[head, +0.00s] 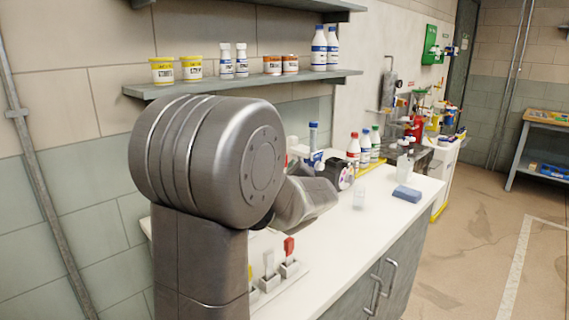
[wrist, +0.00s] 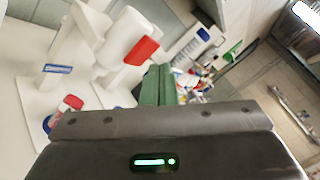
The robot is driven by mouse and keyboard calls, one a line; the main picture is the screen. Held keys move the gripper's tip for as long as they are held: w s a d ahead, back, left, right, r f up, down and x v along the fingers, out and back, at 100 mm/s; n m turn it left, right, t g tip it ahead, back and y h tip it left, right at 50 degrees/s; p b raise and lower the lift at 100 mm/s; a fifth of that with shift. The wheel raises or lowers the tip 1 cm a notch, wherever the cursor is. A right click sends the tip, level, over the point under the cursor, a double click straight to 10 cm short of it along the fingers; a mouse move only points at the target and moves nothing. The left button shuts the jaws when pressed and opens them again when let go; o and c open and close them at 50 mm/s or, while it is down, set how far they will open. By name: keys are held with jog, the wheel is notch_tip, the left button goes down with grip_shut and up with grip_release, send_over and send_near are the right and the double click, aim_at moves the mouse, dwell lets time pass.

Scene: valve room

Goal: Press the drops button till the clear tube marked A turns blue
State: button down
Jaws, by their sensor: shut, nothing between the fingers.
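My gripper (wrist: 157,74) shows in the wrist view as two green fingers pressed together, with nothing between them. In the head view my arm hides most of it. Just left of the fingers in the wrist view is a white dispenser (wrist: 116,38) with a red block (wrist: 142,50) on its near end. I cannot tell whether this block is the drops button, or whether the fingers touch it. A small red-topped vessel (wrist: 70,103) stands below it. No letter A is readable, and no blue liquid is discernible.
In the head view, bottles (head: 354,150) stand behind the counter's middle, and a blue block (head: 407,194) lies to the right. Red and white levers (head: 289,247) are at the near end. A shelf (head: 240,82) overhangs the counter.

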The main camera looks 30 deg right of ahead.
jog(key=s, duration=0.2)
jog(key=s+d, duration=0.1)
jog(key=s, duration=0.1)
jog(key=shift+s+d, duration=0.2)
jog(key=shift+s, duration=0.2)
jog(key=shift+w, duration=0.1)
dwell(0.3)
jog(key=p, duration=0.1)
jog(key=w+p, duration=0.1)
jog(key=p, duration=0.1)
jog(key=shift+a+r, duration=0.15)
jog(key=shift+r, duration=0.05)
jog(key=shift+p, duration=0.85)
jog(key=shift+s+d+f+b, duration=0.15)
jog(key=shift+s+d, duration=0.1)
jog(key=shift+s, duration=0.55)
jog(key=shift+s+d+b, duration=0.1)
jog(key=shift+s+d, duration=0.1)
jog(key=shift+s, duration=0.65)
jog(key=shift+s+d+f+b, duration=0.15)
jog(key=shift+s+d, duration=0.1)
jog(key=shift+s, duration=0.55)
